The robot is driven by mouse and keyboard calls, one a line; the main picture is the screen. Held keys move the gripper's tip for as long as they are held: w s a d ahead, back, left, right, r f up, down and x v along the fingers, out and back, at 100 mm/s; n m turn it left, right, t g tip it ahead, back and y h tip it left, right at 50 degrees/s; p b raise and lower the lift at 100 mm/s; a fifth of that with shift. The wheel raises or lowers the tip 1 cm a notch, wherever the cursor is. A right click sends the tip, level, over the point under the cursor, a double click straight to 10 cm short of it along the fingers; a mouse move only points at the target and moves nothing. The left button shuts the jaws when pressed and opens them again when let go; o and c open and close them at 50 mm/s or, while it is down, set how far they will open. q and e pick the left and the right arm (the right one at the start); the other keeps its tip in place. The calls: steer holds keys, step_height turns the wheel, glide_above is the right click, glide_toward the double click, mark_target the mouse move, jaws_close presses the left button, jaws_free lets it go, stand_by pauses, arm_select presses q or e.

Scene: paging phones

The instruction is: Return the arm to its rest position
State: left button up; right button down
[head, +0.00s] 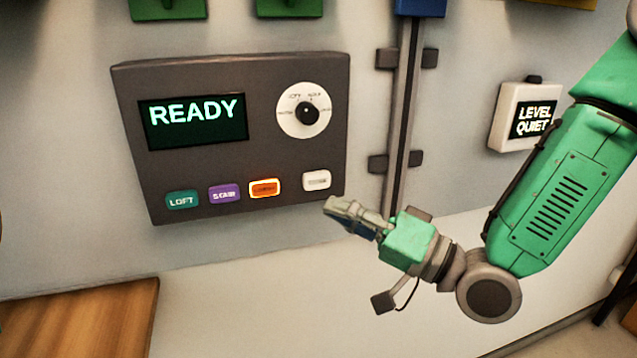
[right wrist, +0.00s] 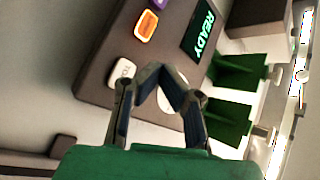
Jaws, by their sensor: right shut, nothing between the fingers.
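My right arm (head: 567,190) comes in from the right in the head view, with green links. My right gripper (head: 335,208) is shut and empty, just below the lower right corner of a dark wall panel (head: 225,170). It looks apart from the panel's white button (head: 316,181). The right wrist view shows the shut fingertips (right wrist: 160,72) meeting in front of the panel, partly covering its dial (right wrist: 170,103). The panel's screen (head: 195,121) reads READY. Its buttons are a teal LOFT (head: 181,200), a purple one (head: 224,193) and a lit orange one (head: 264,188). My left gripper does not show.
A vertical conduit (head: 404,110) runs down the wall right of the panel. A small white box (head: 522,117) reading LEVEL QUIET hangs near my forearm. A wooden surface (head: 80,318) lies at the lower left. The wall below the panel is bare.

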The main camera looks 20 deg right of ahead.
steer(key=s+d+f+g+h+b, duration=0.2)
steer(key=s+f+g+h, duration=0.15)
steer(key=f, duration=1.15)
steer(key=s+d+f+g+h+b, duration=0.25)
steer(key=f+h, duration=0.25)
steer(key=f, duration=0.9)
steer(key=s+d+f+n+g+h+b, duration=0.1)
steer(key=s+d+f+g+h, duration=0.2)
steer(key=s+f, duration=0.5)
steer(key=s+d+f+n+g+h+b, duration=0.1)
steer(key=s+d+f+n+g+h, duration=0.1)
steer(key=s+d+f, duration=0.4)
steer(key=s+f+g+h, duration=0.1)
steer(key=s+f+g, duration=0.1)
steer(key=s, duration=0.3)
steer(key=shift+f+g, duration=0.4)
steer(key=shift+f, duration=0.25)
steer(key=shift+w, duration=0.15)
